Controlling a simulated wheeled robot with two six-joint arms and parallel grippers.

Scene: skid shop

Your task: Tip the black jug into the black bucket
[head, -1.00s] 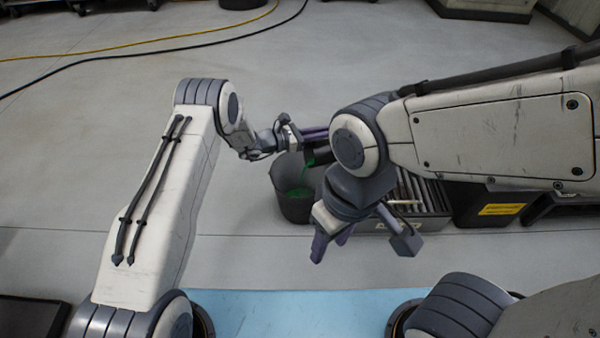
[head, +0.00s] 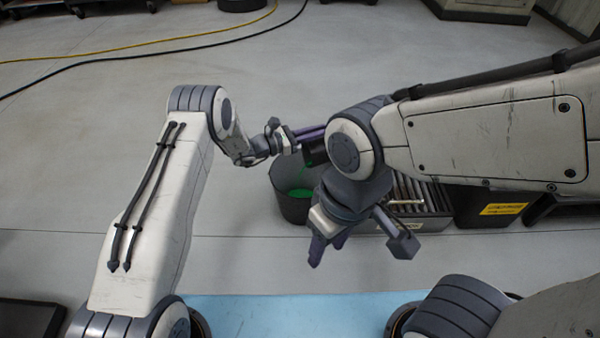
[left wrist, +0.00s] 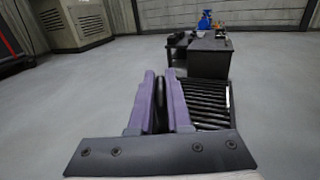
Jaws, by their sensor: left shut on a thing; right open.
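The black jug (head: 315,153) is tilted over the black bucket (head: 291,208), with its far side hidden behind my right arm. Thin green liquid shows just below the jug, and green liquid (head: 299,193) lies inside the bucket. My left gripper (head: 312,135) is shut on the jug. In the left wrist view, its purple fingers (left wrist: 160,84) close around a narrow black part of the jug (left wrist: 161,108). My right gripper (head: 327,250) is open and empty, pointing down in front of the bucket's right side.
A crate of dark rods (head: 428,196) stands right of the bucket, beside a black bin with a yellow label (head: 502,209). In the left wrist view, a dark cart (left wrist: 208,58) carries a blue bottle (left wrist: 205,20). Floor left of the bucket is clear.

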